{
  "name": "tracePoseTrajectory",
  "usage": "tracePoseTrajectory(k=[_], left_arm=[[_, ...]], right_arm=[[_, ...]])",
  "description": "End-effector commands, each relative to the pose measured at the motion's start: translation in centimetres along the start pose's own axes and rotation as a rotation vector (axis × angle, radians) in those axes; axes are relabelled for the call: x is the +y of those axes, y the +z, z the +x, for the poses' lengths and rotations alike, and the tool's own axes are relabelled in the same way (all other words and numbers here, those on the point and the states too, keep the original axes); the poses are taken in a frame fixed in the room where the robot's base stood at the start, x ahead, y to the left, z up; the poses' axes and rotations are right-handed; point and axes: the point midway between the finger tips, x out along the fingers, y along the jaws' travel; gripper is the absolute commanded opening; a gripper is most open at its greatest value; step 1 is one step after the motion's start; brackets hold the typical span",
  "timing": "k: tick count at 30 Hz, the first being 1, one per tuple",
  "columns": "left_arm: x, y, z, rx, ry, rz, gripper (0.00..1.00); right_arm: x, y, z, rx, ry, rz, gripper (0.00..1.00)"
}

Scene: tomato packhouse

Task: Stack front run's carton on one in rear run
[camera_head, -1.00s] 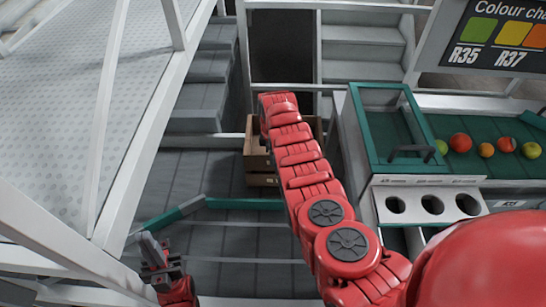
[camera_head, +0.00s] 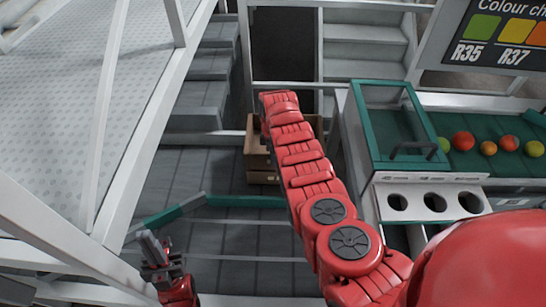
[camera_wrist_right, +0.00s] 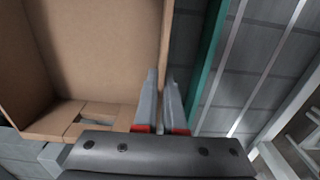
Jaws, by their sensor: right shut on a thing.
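A brown open-topped carton (camera_head: 257,163) stands on the grey floor beyond my right arm, which hides much of it. A darker line splits its front into an upper and a lower band; I cannot tell whether this is one carton or two stacked. In the right wrist view the carton (camera_wrist_right: 100,50) fills the upper left, and its inside looks empty. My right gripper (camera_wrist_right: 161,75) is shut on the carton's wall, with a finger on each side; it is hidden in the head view. My left gripper (camera_head: 150,245) hangs low at the left, away from the carton; its jaw gap is unclear.
A teal rail (camera_head: 245,202) crosses the grey floor in front of the carton. A white-framed ramp (camera_head: 90,80) is on the left and grey steps (camera_head: 362,50) are behind. A teal sorting bench (camera_head: 390,130) with tomatoes (camera_head: 462,141) stands at the right.

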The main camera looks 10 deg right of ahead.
Motion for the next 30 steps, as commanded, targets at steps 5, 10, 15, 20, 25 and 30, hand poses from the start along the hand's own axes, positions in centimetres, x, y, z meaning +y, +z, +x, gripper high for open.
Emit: tracePoseTrajectory(k=[5,10,15,20,25,30], left_arm=[[0.0,0.1,-0.4,0.0,0.0,0.0,0.0],[0.0,0.1,-0.7,0.0,0.0,0.0,0.0],[0.1,0.2,-1.0,0.0,0.0,0.0,0.0],[0.1,0.2,-1.2,0.0,0.0,0.0,0.0],[0.1,0.2,-1.3,0.0,0.0,0.0,0.0],[0.1,0.2,-1.3,0.0,0.0,0.0,0.0]], right_arm=[[0.0,0.0,0.4,0.0,0.001,0.0,0.0],[0.0,0.0,0.8,0.0,0.001,0.0,0.0],[0.0,0.0,1.1,0.0,0.001,0.0,0.0],[0.0,0.0,1.4,0.0,0.001,0.0,0.0],[0.0,0.0,1.5,0.0,0.001,0.0,0.22],[0.0,0.0,1.5,0.0,0.0,0.0,0.42]])
